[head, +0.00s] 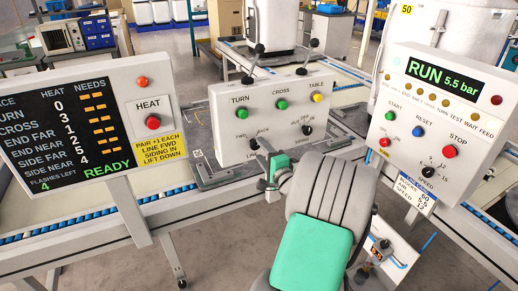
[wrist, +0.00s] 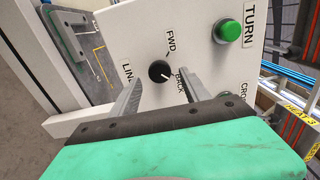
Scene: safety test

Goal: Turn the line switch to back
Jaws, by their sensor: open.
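The line switch is a small black knob (wrist: 159,71) on a white control panel, between the printed words FWD and BACK in the wrist view. Its white mark appears to point towards the BACK side. In the head view the line switch (head: 254,143) is at the panel's lower left, partly behind my fingers. My gripper (wrist: 161,80) is open, with one finger on each side of the knob in the wrist view. Whether the fingers touch it, I cannot tell. In the head view my gripper (head: 262,147) is close in front of the panel.
The same panel holds a green TURN button (wrist: 228,31), a green CROSS button (head: 282,105), a yellow TABLE button (head: 317,98) and a second black knob (head: 306,131). A HEAT board (head: 140,80) stands left. A RUN panel (head: 430,110) stands right.

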